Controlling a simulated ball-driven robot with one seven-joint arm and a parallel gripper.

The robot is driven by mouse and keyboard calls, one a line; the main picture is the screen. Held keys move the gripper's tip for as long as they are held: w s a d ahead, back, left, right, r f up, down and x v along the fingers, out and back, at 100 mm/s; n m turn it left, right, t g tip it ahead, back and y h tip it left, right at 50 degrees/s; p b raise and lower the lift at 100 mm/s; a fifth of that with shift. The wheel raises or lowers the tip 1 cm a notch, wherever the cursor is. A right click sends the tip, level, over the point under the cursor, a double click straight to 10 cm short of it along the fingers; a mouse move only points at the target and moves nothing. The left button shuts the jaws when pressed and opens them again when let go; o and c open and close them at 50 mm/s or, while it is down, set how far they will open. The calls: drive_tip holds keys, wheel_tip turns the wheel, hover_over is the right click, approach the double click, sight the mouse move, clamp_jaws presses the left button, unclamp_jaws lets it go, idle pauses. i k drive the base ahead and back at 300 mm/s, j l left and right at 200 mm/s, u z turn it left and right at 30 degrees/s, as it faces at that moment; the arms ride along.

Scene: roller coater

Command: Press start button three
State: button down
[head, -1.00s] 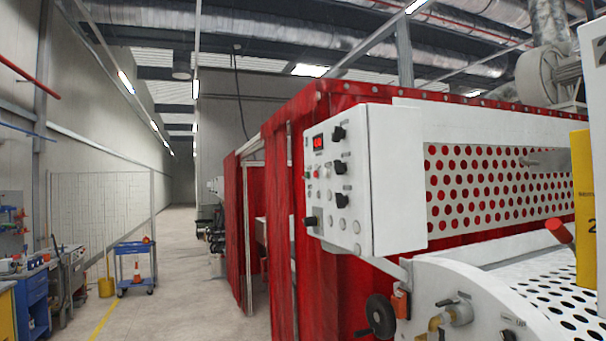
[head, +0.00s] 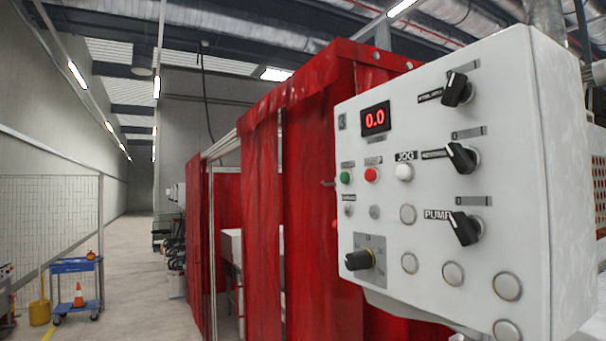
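The white control panel (head: 400,240) fills the right of the head view, its face turned towards the left. A red display (head: 375,118) on it reads 0.0. Below the display is a row with a green button (head: 345,177), a red button (head: 371,174) and a white button (head: 404,172) under a JOG label. The labels over the green and red buttons are too small to read. Several black rotary knobs, one marked PUMP (head: 464,228), run down the right side. Round grey buttons or caps (head: 409,263) sit lower down. No button is labelled three legibly. My gripper is not in view.
Red curtains (head: 310,200) hang directly behind and left of the panel. A clear concrete aisle (head: 140,255) runs back on the left. A blue cart (head: 76,285) with an orange cone stands there, beside a yellow bin (head: 39,312) and a mesh fence (head: 60,215).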

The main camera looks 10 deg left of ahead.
sight(343, 176)
drive_tip(key=i+j, duration=0.55)
drive_tip(key=i+j+z, duration=0.1)
drive_tip(key=i+j, duration=0.45)
drive_tip(key=j, duration=0.15)
